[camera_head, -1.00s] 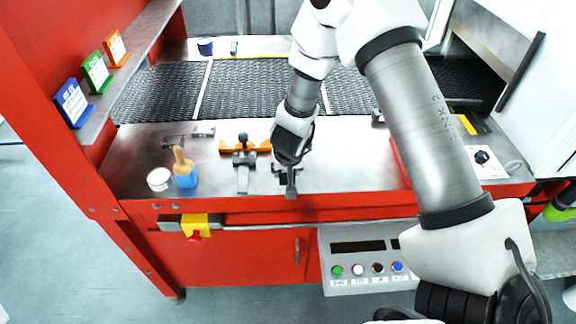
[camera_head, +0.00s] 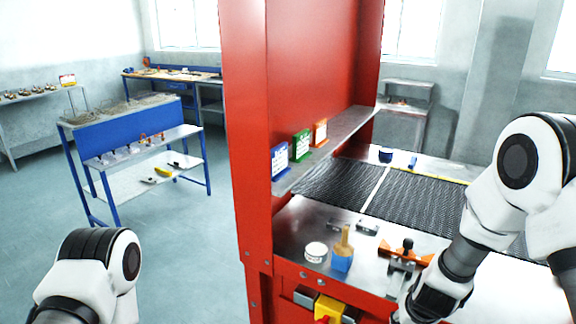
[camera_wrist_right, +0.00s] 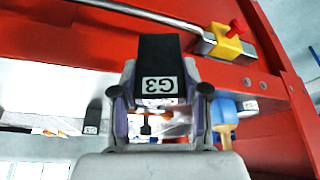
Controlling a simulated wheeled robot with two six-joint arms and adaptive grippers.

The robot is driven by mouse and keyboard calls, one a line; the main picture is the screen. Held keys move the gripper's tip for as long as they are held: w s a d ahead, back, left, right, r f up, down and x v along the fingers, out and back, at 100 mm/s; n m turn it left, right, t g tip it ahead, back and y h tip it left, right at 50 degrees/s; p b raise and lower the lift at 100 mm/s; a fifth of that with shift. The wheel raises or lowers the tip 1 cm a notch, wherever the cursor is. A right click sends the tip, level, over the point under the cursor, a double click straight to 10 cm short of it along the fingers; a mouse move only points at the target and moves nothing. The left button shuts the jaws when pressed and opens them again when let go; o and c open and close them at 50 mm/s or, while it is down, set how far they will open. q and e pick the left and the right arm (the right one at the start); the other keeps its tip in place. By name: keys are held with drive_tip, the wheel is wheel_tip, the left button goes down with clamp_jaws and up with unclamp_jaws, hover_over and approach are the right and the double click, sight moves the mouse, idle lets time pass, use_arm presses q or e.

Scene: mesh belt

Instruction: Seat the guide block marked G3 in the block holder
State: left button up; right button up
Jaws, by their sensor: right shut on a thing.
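A black block with a white G3 label (camera_wrist_right: 158,65) is held between the fingers of my right gripper (camera_wrist_right: 160,98) in the right wrist view.
A blue brush with a wooden handle (camera_head: 342,255) and a round white tin (camera_head: 315,251) stand on the deck. A yellow part (camera_head: 329,308) sticks out from the machine's front. The mesh belt (camera_head: 333,185) lies behind. A blue bench (camera_head: 125,125) stands at left.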

use_arm(q)
wheel_tip(320, 180, down, 5)
drive_tip(key=b, duration=0.3)
drive_tip(key=shift+w+b, duration=0.1)
drive_tip(key=shift+b, duration=0.2)
use_arm(e)
drive_tip(key=s+a+f+n, duration=0.2)
drive_tip(key=a+f, duration=0.3)
drive_tip(key=a, duration=0.3)
drive_tip(key=shift+s+f+y, duration=0.3)
drive_tip(key=shift+s+y, duration=0.1)
drive_tip(key=shift+s, duration=0.3)
use_arm(q)
drive_tip(key=shift+d, duration=0.1)
use_arm(e)
drive_tip(key=shift+d, duration=0.1)
